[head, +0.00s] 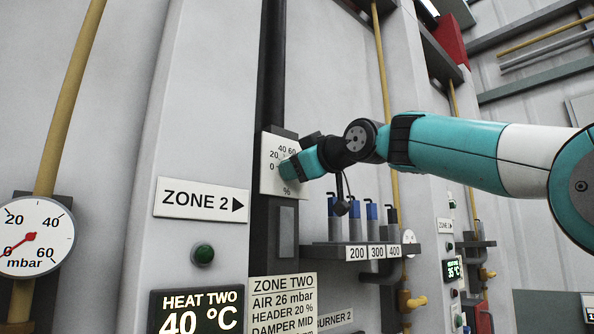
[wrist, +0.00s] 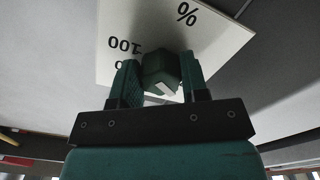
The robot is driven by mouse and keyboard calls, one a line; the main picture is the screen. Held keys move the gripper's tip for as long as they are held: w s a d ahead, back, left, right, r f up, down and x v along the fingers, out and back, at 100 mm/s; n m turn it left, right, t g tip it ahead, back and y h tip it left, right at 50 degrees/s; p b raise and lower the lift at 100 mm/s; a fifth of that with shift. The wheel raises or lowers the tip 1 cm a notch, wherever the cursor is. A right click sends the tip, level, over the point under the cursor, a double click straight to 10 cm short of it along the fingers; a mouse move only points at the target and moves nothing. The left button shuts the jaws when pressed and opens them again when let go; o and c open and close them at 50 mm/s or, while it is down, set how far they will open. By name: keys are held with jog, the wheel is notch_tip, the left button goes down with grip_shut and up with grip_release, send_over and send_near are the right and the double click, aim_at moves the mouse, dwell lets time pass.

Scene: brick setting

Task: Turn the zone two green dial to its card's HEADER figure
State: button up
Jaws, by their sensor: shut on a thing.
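The green dial (wrist: 161,72) sits on a white scale plate, which shows in the head view (head: 268,180) with 0, 20, 40, 60 and a % sign. My gripper (wrist: 160,64) is shut on the dial, one finger on each side. In the wrist view the plate is upside down, with 100 and % readable. A white mark shows on the dial, but I cannot tell which figure it points at. In the head view my gripper (head: 290,168) hides the dial and part of the scale. The zone two card (head: 282,303) reads AIR 26 mbar, HEADER 20 %, DAMPER MID.
A shelf (head: 360,251) marked 200, 300, 400 holds blue-topped plugs just right of and below my gripper. A ZONE 2 sign (head: 201,200), a green button (head: 203,254), a HEAT TWO display (head: 195,312) reading 40 °C and a mbar gauge (head: 35,237) are to the left.

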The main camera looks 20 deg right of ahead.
jog(key=shift+n, duration=0.3)
jog(key=o, duration=0.9)
jog(key=shift+o, duration=0.2)
jog(key=b+v, duration=0.4)
jog(key=v, duration=1.3)
jog(key=shift+s+b, duration=0.2)
jog(key=shift+b, duration=0.2)
jog(key=shift+d+f, duration=0.1)
jog(key=shift+d, duration=0.05)
